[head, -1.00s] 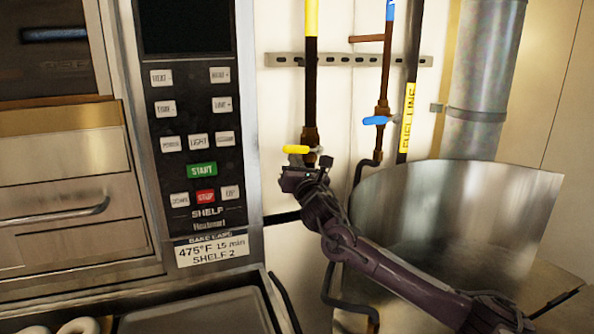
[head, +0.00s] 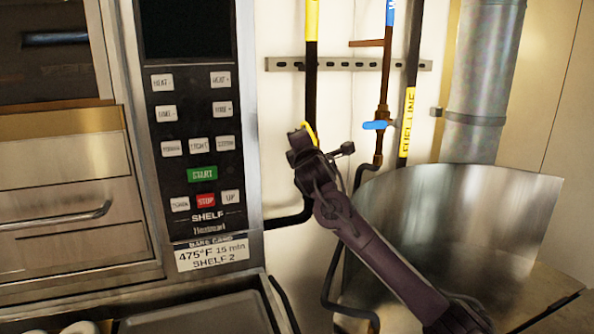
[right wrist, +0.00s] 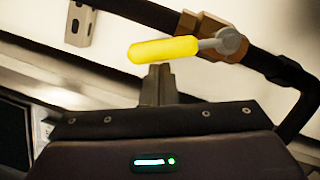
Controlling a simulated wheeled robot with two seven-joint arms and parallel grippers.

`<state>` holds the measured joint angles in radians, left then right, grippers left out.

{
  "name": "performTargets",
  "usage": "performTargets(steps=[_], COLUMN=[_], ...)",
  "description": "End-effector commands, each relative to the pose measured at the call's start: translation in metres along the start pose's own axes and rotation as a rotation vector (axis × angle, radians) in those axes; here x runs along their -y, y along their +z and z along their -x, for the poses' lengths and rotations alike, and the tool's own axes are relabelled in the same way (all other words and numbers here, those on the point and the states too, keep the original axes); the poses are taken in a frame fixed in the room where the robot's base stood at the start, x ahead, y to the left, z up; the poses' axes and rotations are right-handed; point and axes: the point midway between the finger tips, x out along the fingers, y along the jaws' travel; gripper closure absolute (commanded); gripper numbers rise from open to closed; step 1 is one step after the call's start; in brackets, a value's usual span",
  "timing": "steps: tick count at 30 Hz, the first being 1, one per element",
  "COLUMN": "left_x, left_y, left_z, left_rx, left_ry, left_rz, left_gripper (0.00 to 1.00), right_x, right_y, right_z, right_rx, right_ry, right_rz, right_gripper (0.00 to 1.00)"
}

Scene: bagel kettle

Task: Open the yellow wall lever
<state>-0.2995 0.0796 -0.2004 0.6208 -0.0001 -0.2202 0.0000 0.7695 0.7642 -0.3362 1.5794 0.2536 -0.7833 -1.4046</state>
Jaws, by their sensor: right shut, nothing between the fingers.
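The yellow wall lever (head: 310,131) sits on a brass valve in the dark pipe with a yellow top; in the head view my right gripper hides most of it. In the right wrist view the lever (right wrist: 165,49) shows whole, its grey pivot at its right end on the brass body (right wrist: 205,30). It stands at a slant to the pipe. My right gripper (head: 296,137) is shut and empty. Its fingertips (right wrist: 159,70) lie just at the lever's lower edge in the wrist view; I cannot tell whether they touch. My left gripper is out of view.
A blue-handled valve (head: 376,125) and a fuel line pipe (head: 407,120) stand to the right. The oven control panel (head: 195,130) is close on the left. A large metal kettle (head: 460,220) stands at the lower right, under my right arm.

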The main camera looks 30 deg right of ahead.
Motion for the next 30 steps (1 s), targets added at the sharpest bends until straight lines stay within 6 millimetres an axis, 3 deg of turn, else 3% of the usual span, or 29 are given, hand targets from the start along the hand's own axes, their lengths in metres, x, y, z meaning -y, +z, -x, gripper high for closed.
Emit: performTargets(steps=[13,30], left_x=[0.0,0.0], left_y=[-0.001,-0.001], left_z=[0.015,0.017], left_rx=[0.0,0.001], left_ry=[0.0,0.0], left_rz=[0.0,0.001], left_gripper=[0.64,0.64], right_x=[-0.007,-0.006], right_y=[0.027,0.036], right_z=[-0.007,-0.009], right_rx=[0.002,0.0], right_ry=[-0.086,-0.086], right_rz=[-0.341,-0.338], right_gripper=[1.0,1.0])
